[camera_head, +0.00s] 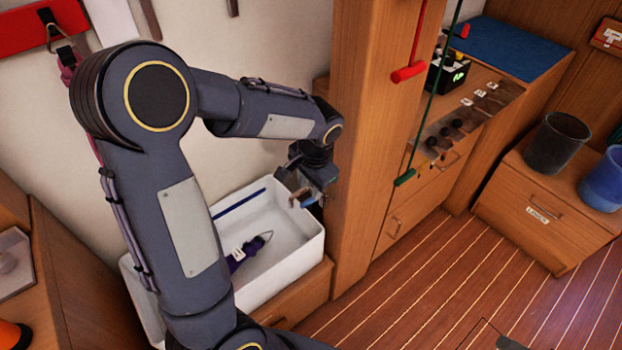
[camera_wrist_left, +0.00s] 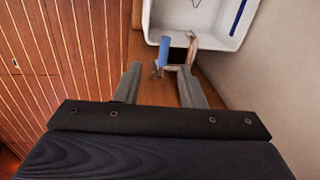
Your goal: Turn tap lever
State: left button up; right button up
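My left gripper (camera_head: 304,194) hangs over the right end of a white basin in the head view. In the left wrist view my left gripper (camera_wrist_left: 158,70) has its two fingers spread apart, with no object clamped between them. A blue upright lever (camera_wrist_left: 165,50) stands just beyond the gap between the fingertips, with a small metal fitting at its base. A brownish metal tap spout (camera_wrist_left: 191,48) is beside it, to the right, reaching toward the basin. Whether a finger touches the lever cannot be told. In the head view the arm and gripper hide most of the tap. My right gripper is out of view.
The white basin (camera_head: 312,246) holds a purple tool (camera_head: 247,252) and a blue strip. A wooden post (camera_head: 352,150) stands close to the right of the gripper. Cords with red and green handles hang at that post. The plank floor is clear at the right.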

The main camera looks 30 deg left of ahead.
aim_at(309, 201)
pick_arm(q)
jog(key=f, duration=0.2)
jog(key=w+a+f, duration=0.1)
jog(key=f, duration=0.2)
jog(key=w+f, duration=0.1)
jog(key=f, duration=0.2)
jog(key=shift+a, duration=0.2)
grip_shut()
